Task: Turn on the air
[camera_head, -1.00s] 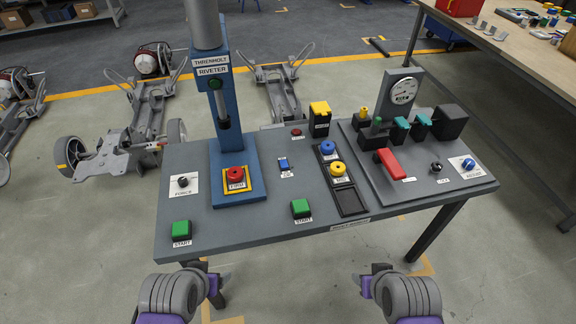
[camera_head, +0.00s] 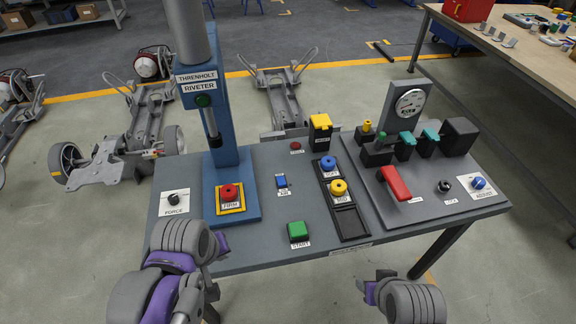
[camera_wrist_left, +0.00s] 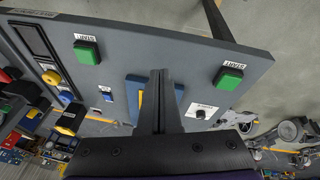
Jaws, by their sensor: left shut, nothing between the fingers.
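A grey panel (camera_head: 375,213) on the right of the bench carries a round gauge (camera_head: 410,102), a red lever handle (camera_head: 395,183) and two teal-handled valves (camera_head: 407,145), (camera_head: 430,137). The label under the gauge is too small to read, and I cannot tell which control is the air. My left gripper (camera_head: 222,245) is over the bench's front left edge, well left of the red lever. In the left wrist view its fingers (camera_wrist_left: 160,75) are together and empty. My right gripper (camera_head: 370,290) is low in front of the bench, its fingers mostly hidden.
The blue riveter column (camera_head: 222,150) with a red button (camera_head: 229,192) stands near my left gripper. A green start button (camera_head: 298,231), blue and yellow knobs (camera_head: 338,188) and a black knob (camera_head: 445,186) are on the bench. Chassis frames (camera_head: 275,95) lie behind.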

